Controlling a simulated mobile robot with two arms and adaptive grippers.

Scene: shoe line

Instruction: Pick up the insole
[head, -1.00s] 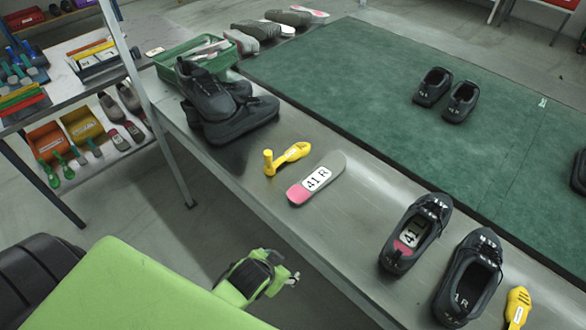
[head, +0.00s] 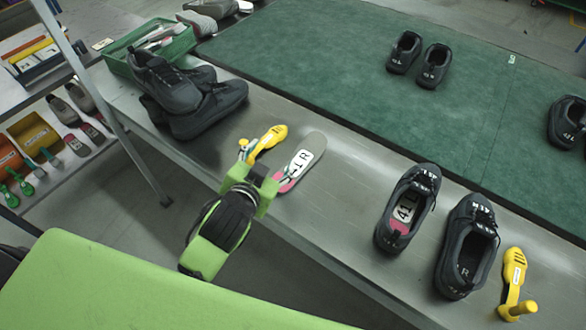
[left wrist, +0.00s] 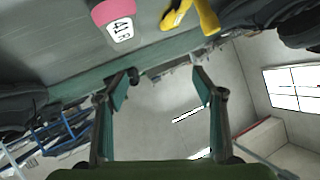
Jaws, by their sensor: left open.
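The insole (head: 312,148) lies flat on the metal bench, grey with a pink heel and a white label ending in R. In the left wrist view the insole (left wrist: 118,28) shows at the top, left of centre, its label reading 41 R. My left gripper (head: 264,161) is open and empty at the bench's near edge, by the pink heel, which one finger partly covers in the head view. In the left wrist view both fingers (left wrist: 165,76) are spread with nothing between them. My right gripper is not in view.
A yellow tool (head: 268,138) lies just left of the insole. Stacked dark shoes (head: 208,112) and a green crate (head: 182,48) stand further left. A shoe with a 41 L insole (head: 385,235), another shoe (head: 447,285) and a second yellow tool (head: 513,270) are right. Bare bench lies between.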

